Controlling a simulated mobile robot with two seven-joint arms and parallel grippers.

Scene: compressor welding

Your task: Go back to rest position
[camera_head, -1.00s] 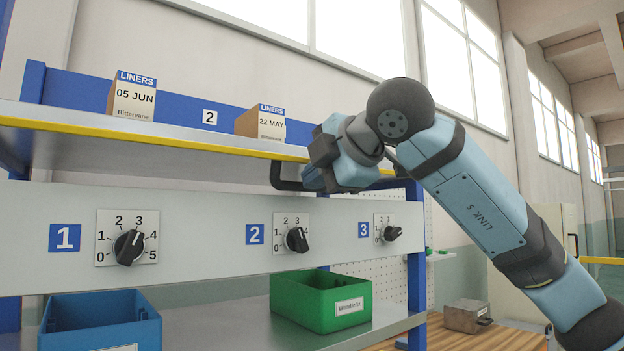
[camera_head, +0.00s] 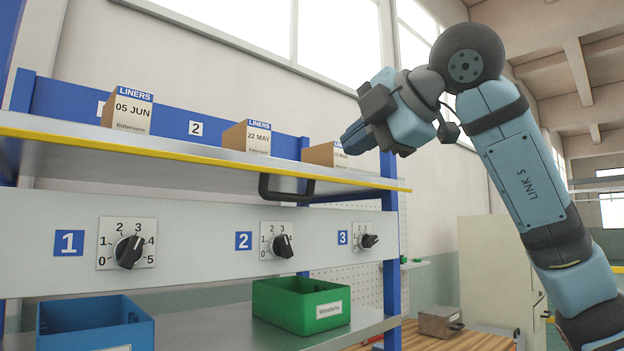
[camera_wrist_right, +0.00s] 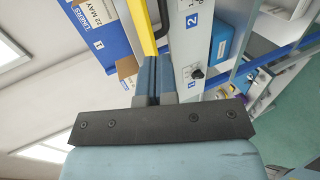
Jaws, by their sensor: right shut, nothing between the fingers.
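My right gripper (camera_head: 350,136) is raised at the right end of the upper shelf (camera_head: 230,160), in front of and close to a third carton (camera_head: 320,154) that it partly hides. In the right wrist view its two fingers (camera_wrist_right: 156,72) lie together with nothing between them. My left gripper is not in view.
Cartons labelled 05 JUN (camera_head: 128,110) and 22 MAY (camera_head: 246,136) stand on the shelf. Below are three dials, such as dial 1 (camera_head: 128,250), a blue bin (camera_head: 95,325) and a green bin (camera_head: 300,305).

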